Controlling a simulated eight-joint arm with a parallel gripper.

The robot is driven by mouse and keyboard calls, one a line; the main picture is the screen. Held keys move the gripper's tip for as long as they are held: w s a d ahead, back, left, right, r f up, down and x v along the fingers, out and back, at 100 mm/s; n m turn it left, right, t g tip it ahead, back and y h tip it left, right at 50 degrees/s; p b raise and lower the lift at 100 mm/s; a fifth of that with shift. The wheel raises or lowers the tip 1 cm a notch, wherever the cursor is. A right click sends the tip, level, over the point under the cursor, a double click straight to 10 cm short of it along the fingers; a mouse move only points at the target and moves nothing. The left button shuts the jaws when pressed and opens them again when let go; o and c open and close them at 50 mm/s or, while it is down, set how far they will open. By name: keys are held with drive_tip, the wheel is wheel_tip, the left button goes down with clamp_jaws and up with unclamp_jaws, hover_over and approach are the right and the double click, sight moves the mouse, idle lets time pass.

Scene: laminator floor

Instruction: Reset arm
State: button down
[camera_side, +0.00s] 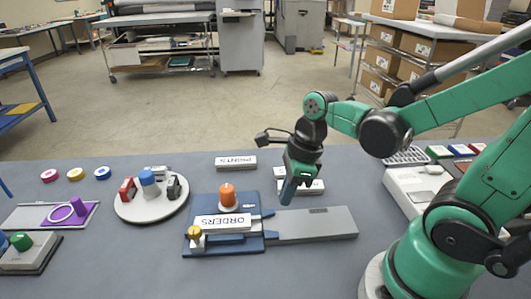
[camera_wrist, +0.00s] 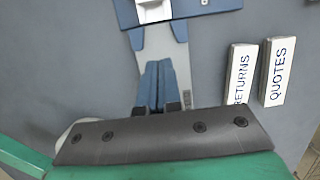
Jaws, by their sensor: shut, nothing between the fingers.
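My gripper (camera_side: 287,192) is shut and empty, pointing down above the grey table. It hangs just right of the blue fixture (camera_side: 222,242) and in front of a white label block. In the wrist view my gripper (camera_wrist: 158,92) shows with its two blue fingers together over the grey bar. The blue fixture holds a white ORDERS block (camera_side: 222,222), an orange knob (camera_side: 227,195) and a yellow knob (camera_side: 194,233). A grey bar (camera_side: 320,225) extends right from the fixture.
In the wrist view, RETURNS (camera_wrist: 240,72) and QUOTES (camera_wrist: 277,70) blocks lie to the right. A PRINTS block (camera_side: 236,162) lies behind the fixture. A round white tray (camera_side: 150,208) with stamps stands left. A purple piece (camera_side: 70,212) lies farther left. The front middle of the table is clear.

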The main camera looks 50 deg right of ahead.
wheel_tip(320, 180, up, 6)
drive_tip(key=w+n+t+h, duration=0.2)
drive_tip(key=n+t, duration=0.3)
drive_tip(key=n, duration=2.2)
drive_tip(key=shift+a+r, duration=0.15)
drive_tip(key=shift+a, duration=0.1)
